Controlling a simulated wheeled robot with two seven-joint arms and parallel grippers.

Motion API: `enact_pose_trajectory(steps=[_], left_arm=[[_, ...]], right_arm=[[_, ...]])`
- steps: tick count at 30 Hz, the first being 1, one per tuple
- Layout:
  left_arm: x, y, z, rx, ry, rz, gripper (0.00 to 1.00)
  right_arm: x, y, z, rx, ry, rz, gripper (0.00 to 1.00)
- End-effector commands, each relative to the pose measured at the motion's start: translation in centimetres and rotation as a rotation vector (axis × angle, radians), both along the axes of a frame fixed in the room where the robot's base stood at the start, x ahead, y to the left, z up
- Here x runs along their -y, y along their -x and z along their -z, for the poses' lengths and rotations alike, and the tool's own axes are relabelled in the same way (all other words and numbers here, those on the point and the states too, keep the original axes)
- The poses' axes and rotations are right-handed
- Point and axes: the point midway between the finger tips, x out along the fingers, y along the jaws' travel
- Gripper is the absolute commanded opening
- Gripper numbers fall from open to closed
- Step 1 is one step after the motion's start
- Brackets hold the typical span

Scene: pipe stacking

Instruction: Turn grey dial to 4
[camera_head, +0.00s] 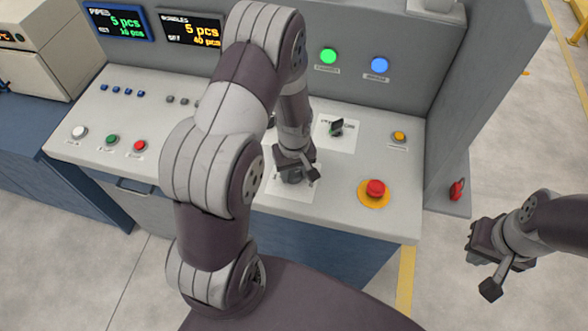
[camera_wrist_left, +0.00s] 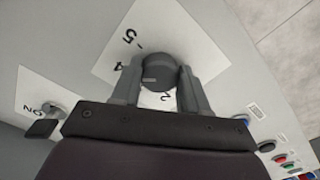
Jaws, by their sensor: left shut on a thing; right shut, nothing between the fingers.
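The grey dial (camera_wrist_left: 158,70) shows in the left wrist view as a round dark knob on a white number plate (camera_wrist_left: 112,58). The figures 5, 4 and 2 are readable on the plate; others are covered. A short light mark on the dial lies on the side towards the 4, but I cannot tell whether it lines up exactly. My left gripper (camera_wrist_left: 158,92) is shut on the dial, with one finger on each side. In the head view my left gripper (camera_head: 294,174) hides the dial. My right gripper (camera_head: 486,268) is shut and empty, off the console's right side.
A second dial (camera_head: 337,127) on its own white plate is just behind and right of my left gripper. A red emergency button (camera_head: 375,188) is at the console's front right, an orange button (camera_head: 399,136) behind it. Coloured buttons (camera_head: 112,139) line the left.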

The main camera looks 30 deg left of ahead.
Motion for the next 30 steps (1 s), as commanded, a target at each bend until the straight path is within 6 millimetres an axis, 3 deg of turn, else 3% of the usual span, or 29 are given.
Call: enact_pose_trajectory(steps=[13, 14, 15, 16, 25, 30], left_arm=[[0.0, -0.3, -0.2, 0.008, -0.001, -0.008, 0.14], [-0.1, -0.3, -0.2, 0.008, -0.001, -0.008, 0.54], [0.0, -0.3, -0.2, 0.008, -0.001, -0.008, 0.67], [0.0, -0.2, -0.2, 0.007, -0.001, -0.008, 0.70], [0.0, -0.2, -0.3, 0.005, -0.001, -0.007, 0.70], [0.0, -0.3, -3.5, 0.011, -0.001, -0.007, 0.70]], right_arm=[[0.0, 0.0, -0.1, 0.000, 0.000, 0.000, 0.00], [0.0, 0.0, -0.1, 0.000, 0.000, 0.000, 0.00], [0.0, 0.0, -0.1, 0.000, 0.000, 0.000, 0.00], [0.0, 0.0, -0.1, 0.000, 0.000, 0.000, 0.00], [0.0, 0.0, 0.0, 0.000, 0.000, 0.000, 0.00], [0.0, 0.0, 0.5, 0.000, 0.000, 0.000, 0.00]])
